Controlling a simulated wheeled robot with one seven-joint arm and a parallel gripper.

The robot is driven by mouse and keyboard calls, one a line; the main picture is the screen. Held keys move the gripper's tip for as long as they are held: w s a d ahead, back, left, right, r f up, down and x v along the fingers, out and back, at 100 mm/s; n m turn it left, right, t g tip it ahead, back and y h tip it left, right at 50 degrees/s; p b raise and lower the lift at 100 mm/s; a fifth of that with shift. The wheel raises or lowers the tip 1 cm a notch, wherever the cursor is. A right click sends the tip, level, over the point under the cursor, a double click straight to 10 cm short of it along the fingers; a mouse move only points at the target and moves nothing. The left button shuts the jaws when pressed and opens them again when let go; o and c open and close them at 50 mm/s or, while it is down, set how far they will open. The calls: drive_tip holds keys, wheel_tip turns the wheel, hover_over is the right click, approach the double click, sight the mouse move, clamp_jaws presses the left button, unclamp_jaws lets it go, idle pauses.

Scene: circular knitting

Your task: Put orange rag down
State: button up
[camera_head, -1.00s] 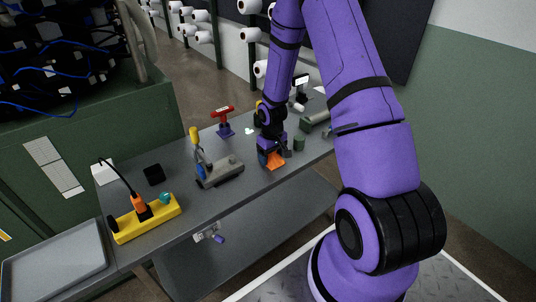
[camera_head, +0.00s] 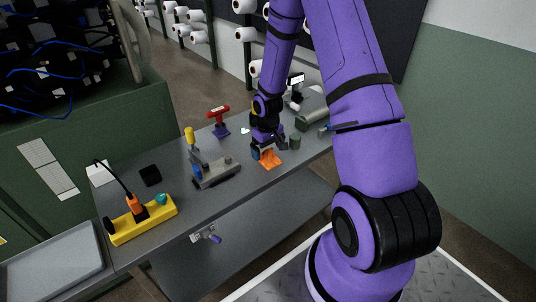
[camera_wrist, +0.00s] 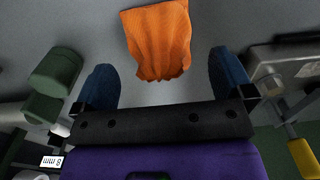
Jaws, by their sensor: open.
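The orange rag (camera_head: 270,159) lies on the grey workbench (camera_head: 225,198) near its front edge. In the wrist view the rag (camera_wrist: 158,42) is crumpled and lies just beyond and between my fingers, apart from both. My gripper (camera_wrist: 166,78) has its two blue fingers spread wide with nothing held between them. In the head view my gripper (camera_head: 264,153) is directly beside the rag, just above the bench top.
A grey clamp-like device (camera_head: 216,172) stands left of the rag, and a dark green cylinder (camera_head: 295,140) stands to its right. A red-handled tool (camera_head: 219,120) is behind. A yellow power strip (camera_head: 143,222) and a black block (camera_head: 150,176) are further left.

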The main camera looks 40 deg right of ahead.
wheel_tip(320, 180, up, 10)
drive_tip(key=shift+f, duration=0.2)
wheel_tip(320, 180, up, 12)
drive_tip(key=t, duration=0.1)
hover_over(268, 149)
drive_tip(key=s+a, duration=0.3)
drive_tip(key=a, duration=0.1)
drive_tip(key=s+a+r+t+h, duration=0.1)
drive_tip(key=s+a+r+t, duration=0.15)
drive_tip(key=s+r, duration=0.55)
drive_tip(key=s+a+r+t, duration=0.1)
drive_tip(key=s+a+r, duration=0.2)
drive_tip(key=s+r, duration=0.2)
drive_tip(key=s+a+r+y, duration=0.1)
drive_tip(key=s+a+r, duration=0.2)
drive_tip(key=s+r, duration=0.3)
drive_tip(key=s, duration=0.4)
drive_tip(key=shift+s+a+t, duration=0.3)
drive_tip(key=shift+t, duration=0.05)
drive_tip(key=shift+r, duration=0.1)
